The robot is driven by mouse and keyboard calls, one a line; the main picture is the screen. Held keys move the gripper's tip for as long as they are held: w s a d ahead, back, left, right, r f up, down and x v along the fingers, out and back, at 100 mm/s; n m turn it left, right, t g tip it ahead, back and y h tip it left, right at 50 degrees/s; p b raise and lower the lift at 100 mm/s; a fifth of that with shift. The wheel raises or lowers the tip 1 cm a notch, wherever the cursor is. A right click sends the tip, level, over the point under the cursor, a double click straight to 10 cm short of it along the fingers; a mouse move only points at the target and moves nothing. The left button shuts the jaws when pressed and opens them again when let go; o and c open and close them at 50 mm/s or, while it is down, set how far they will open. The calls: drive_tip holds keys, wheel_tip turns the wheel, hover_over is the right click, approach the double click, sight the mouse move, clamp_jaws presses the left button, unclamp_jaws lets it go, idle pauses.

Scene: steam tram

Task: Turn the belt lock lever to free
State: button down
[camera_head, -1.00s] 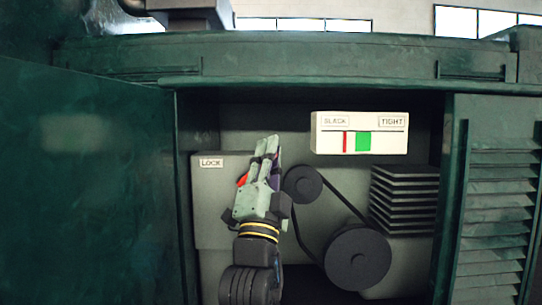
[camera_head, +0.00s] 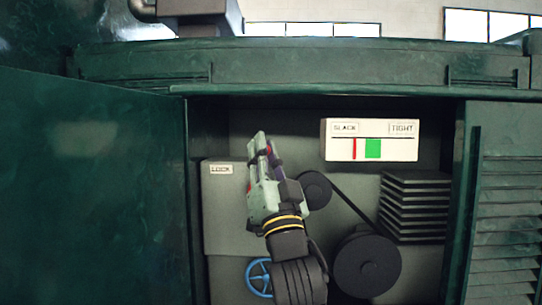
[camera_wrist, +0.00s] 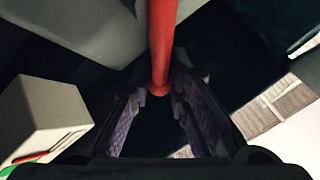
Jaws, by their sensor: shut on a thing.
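The red lever (camera_wrist: 162,40) runs down from the top of the wrist view to between the two purple-padded fingers of my gripper (camera_wrist: 165,100). My gripper is shut on it near its end. In the head view my gripper (camera_head: 262,143) points up and leans left, in front of the grey panel with the LOCK label (camera_head: 221,168). Only a small bit of red shows at the fingers there. The rest of the lever and its pivot are hidden behind my gripper.
A white SLACK/TIGHT gauge (camera_head: 371,140) is at upper right, its red needle left of the green band. Belt pulleys (camera_head: 367,265) and stacked dark fins (camera_head: 415,205) are right of my arm. A blue handwheel (camera_head: 258,277) is below. A green door (camera_head: 90,190) stands at left.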

drive_tip(key=c, duration=1.7)
unclamp_jaws()
drive_tip(key=shift+a, duration=0.1)
drive_tip(key=v, duration=1.2)
